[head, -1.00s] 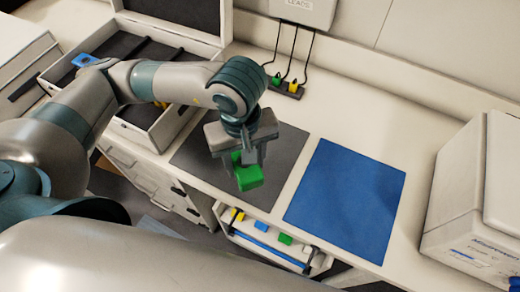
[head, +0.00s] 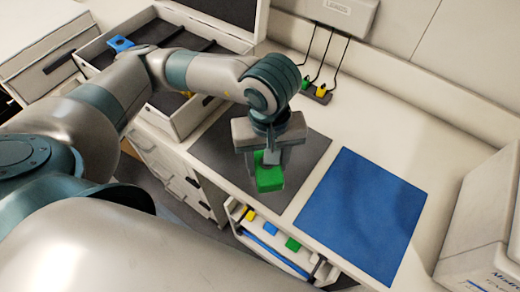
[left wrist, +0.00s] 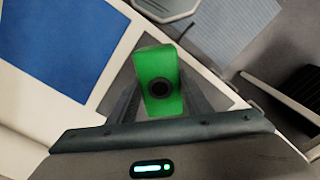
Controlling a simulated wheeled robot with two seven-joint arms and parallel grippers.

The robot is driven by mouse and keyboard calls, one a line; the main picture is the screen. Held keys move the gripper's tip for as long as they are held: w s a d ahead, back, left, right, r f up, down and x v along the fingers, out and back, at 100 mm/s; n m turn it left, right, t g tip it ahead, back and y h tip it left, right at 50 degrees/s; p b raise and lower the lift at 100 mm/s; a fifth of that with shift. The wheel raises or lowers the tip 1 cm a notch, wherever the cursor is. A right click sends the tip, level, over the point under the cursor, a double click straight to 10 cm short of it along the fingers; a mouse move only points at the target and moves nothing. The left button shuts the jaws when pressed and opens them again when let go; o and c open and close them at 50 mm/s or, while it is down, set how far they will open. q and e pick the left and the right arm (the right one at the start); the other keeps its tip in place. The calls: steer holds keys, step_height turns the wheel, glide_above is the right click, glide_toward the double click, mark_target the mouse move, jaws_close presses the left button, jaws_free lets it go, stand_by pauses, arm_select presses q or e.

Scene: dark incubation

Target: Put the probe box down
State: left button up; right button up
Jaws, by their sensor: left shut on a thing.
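My left gripper (head: 268,163) is shut on a green box (head: 270,180), which hangs below its fingers. In the head view the box shows over the dark grey mat (head: 225,150), near the counter's front edge; I cannot tell its height above it. In the left wrist view the green box (left wrist: 158,60) sits between the fingers, with a dark round hole in its face. My right gripper is in neither view.
A blue mat (head: 365,210) lies to the right of the grey one. An open drawer (head: 262,243) below holds yellow, blue and green pieces. An open case (head: 185,120) stands at left, and a white machine (head: 485,230) at right. Plugged leads (head: 318,92) are behind.

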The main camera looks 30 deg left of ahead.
arm_select(q)
steer(key=shift+w+a+f+b, duration=0.3)
steer(key=shift+f+b, duration=0.1)
steer(key=shift+b, duration=0.7)
steer(key=shift+w+a+f+b, duration=0.15)
steer(key=shift+w+f+b, duration=0.2)
steer(key=shift+b, duration=0.75)
steer(key=w+a+f, duration=0.1)
steer(key=w, duration=0.1)
steer(key=w+a+f+b, duration=0.1)
steer(key=w+a+f, duration=0.1)
steer(key=w, duration=0.1)
steer(key=w+a+f, duration=0.2)
steer(key=shift+w+a+b, duration=0.25)
steer(key=shift+b, duration=0.05)
steer(key=shift+f+b, duration=0.3)
steer(key=shift+f, duration=1.7)
steer(key=shift+f, duration=0.1)
